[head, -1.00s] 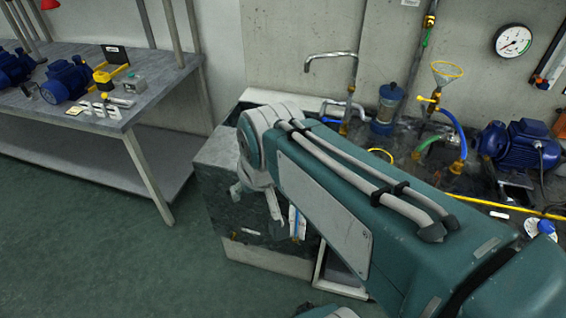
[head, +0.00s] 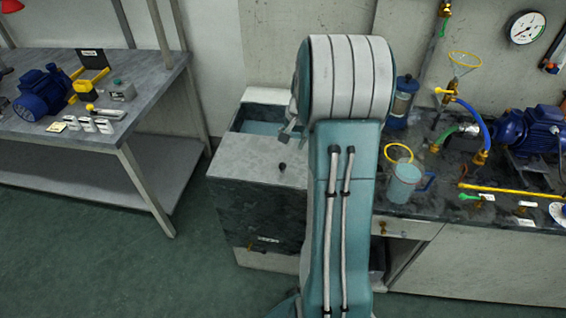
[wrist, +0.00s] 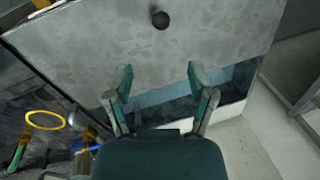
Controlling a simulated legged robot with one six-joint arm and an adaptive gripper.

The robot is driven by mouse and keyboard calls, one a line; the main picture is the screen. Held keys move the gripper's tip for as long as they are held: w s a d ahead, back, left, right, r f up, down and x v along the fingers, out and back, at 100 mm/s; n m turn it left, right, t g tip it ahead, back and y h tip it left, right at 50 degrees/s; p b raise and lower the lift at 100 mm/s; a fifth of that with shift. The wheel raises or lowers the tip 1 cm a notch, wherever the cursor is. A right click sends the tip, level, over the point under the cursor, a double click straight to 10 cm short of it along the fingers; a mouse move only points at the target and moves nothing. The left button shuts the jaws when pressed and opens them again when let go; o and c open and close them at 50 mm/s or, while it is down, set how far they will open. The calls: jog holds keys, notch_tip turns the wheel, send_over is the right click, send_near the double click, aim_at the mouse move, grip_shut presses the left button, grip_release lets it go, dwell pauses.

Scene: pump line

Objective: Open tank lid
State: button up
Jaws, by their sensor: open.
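The tank (head: 255,215) is a dark, mottled box at the left end of the counter. Its flat grey lid (head: 250,155) carries a small black knob (head: 282,167). The lid leaves a strip open at the back, where pale blue water (head: 262,127) shows. In the wrist view, the lid (wrist: 190,40) and knob (wrist: 160,19) are beyond the fingertips, and the open strip lies under them. My gripper (wrist: 160,77) is open and empty above the lid's edge, apart from the knob. In the head view my arm hides most of the gripper.
A clear jug (head: 404,182) with a yellow ring stands right of my arm. A blue pump (head: 530,130), hoses and a funnel (head: 465,60) are farther right. A workbench (head: 150,85) with a motor stands left. The floor between is clear.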

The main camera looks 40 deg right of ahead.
aim_at(283, 164)
jog(key=f, duration=0.3)
jog(key=w+a+f, duration=0.1)
jog(key=f, duration=0.6)
jog(key=shift+w+a+f, duration=0.15)
jog(key=shift+w+f, duration=0.15)
jog(key=shift+w, duration=0.1)
grip_shut()
